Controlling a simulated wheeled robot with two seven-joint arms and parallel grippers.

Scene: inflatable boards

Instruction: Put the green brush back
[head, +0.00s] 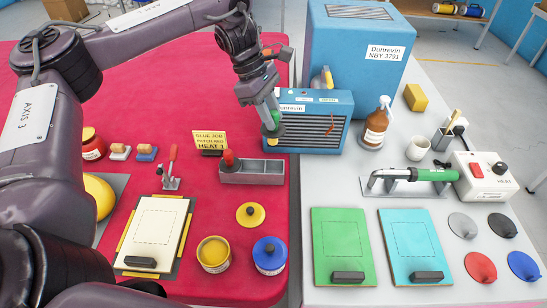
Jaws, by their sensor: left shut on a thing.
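My left gripper (269,112) reaches in from the upper left. It is shut on the green brush (276,118), whose green part shows between the fingers. Below the fingers there is a dark disc-like part and a small yellow tip. The brush is held above the far end of a grey tray (265,179) on the red table, in front of the blue slatted box. Whether it touches anything there I cannot tell. The tray holds a red-topped thing (229,160) at its left end; the rest of it looks empty. My right gripper is not in view.
A blue slatted unit (318,124) stands close behind the gripper. An open yellow tin (213,253), a blue tin (269,256) and a yellow lid (250,214) stand in front of the tray. A sign (210,141) stands to its left.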

